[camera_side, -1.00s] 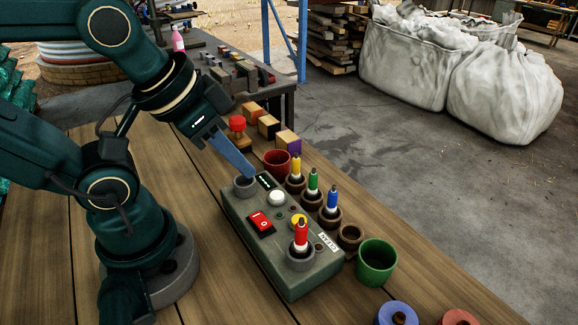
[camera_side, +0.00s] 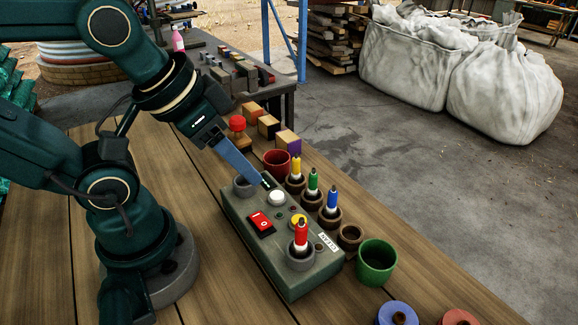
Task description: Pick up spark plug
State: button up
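Several spark-plug-like pieces with dark tips stand upright in view. A red one (camera_side: 301,234) stands in a grey socket at the near end of the grey control box (camera_side: 310,275). A yellow one (camera_side: 296,165), a green one (camera_side: 312,183) and a blue one (camera_side: 332,199) stand in brown cups along the box's right side. My gripper (camera_side: 262,181) points down to the right over the far end of the box, left of the yellow one and apart from all of them. Its fingers overlap in this view, so their opening is hidden. No held piece shows.
The box carries a red switch (camera_side: 262,224), a white button (camera_side: 277,197) and an empty-looking grey socket (camera_side: 244,187). A red cup (camera_side: 277,162), an empty brown cup (camera_side: 350,237) and a green cup (camera_side: 376,262) stand close by. Wooden blocks (camera_side: 268,126) lie behind.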

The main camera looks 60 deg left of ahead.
aim_at(302, 219)
dwell(0.3)
jog(key=w+d+m+g, duration=0.1)
jog(key=d, duration=0.2)
jog(key=w+d+m+g, duration=0.1)
jog(key=d+g, duration=0.1)
jog(key=d, duration=0.1)
jog(key=w+d+g, duration=0.2)
jog(key=d, duration=0.1)
jog(key=shift+d+f+m, duration=0.2)
jog(key=shift+f+m, duration=0.2)
jog(key=shift+s+d+f+g, duration=0.25)
jog(key=shift+f+g, duration=0.05)
jog(key=shift+f, duration=2.55)
grip_shut()
